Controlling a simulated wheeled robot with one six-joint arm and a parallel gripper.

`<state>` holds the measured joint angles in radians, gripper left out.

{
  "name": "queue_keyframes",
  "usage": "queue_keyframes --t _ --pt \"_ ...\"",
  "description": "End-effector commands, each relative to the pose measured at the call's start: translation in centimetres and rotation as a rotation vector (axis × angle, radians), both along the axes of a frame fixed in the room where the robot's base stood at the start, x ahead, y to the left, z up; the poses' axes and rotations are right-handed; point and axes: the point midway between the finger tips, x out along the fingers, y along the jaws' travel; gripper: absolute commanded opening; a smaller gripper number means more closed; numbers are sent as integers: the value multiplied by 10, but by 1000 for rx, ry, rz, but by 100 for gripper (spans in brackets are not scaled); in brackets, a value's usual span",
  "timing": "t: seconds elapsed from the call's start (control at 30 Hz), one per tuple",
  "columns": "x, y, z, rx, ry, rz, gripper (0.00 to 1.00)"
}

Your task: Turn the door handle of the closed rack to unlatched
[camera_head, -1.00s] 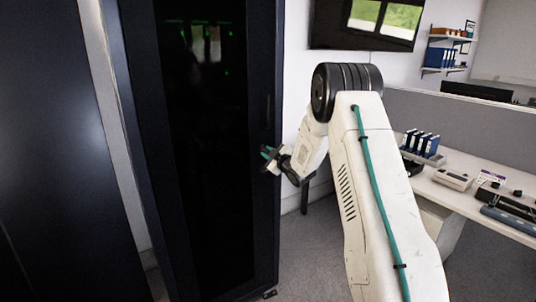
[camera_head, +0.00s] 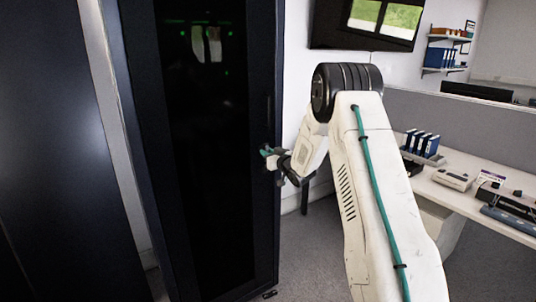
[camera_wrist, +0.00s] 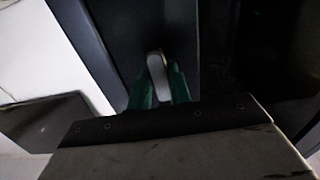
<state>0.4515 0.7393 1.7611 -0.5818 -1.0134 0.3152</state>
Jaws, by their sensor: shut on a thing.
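The closed rack (camera_head: 215,190) is a tall black cabinet with a dark see-through door and small green lights inside. Its door handle (camera_wrist: 156,68) shows in the wrist view as a pale grey lever with a rounded end. My gripper (camera_head: 267,153) is at the right edge of the rack door, about mid-height in the head view. In the wrist view its green fingers (camera_wrist: 160,90) lie on both sides of the handle and are shut on it. In the head view the handle is hidden by my gripper.
A desk (camera_head: 465,196) with blue binders (camera_head: 421,143) and devices stands at the right, before a grey partition (camera_head: 480,125). A screen (camera_head: 365,24) hangs on the wall behind my arm. A dark panel (camera_head: 60,150) stands at the left. Grey floor is free between rack and desk.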

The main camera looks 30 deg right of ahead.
Motion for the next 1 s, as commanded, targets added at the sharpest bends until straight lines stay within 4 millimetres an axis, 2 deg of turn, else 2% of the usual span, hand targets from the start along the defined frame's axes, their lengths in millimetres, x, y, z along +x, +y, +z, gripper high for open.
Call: queue_keyframes --t 0.57,0.6,0.67,0.7,1.0 --pt "0 0 0 37 2 0 0" --pt "0 0 0 37 2 0 23" --pt "0 0 0 37 2 0 39" --pt "0 0 0 36 2 0 42" --pt "-3 0 0 35 2 0 42"
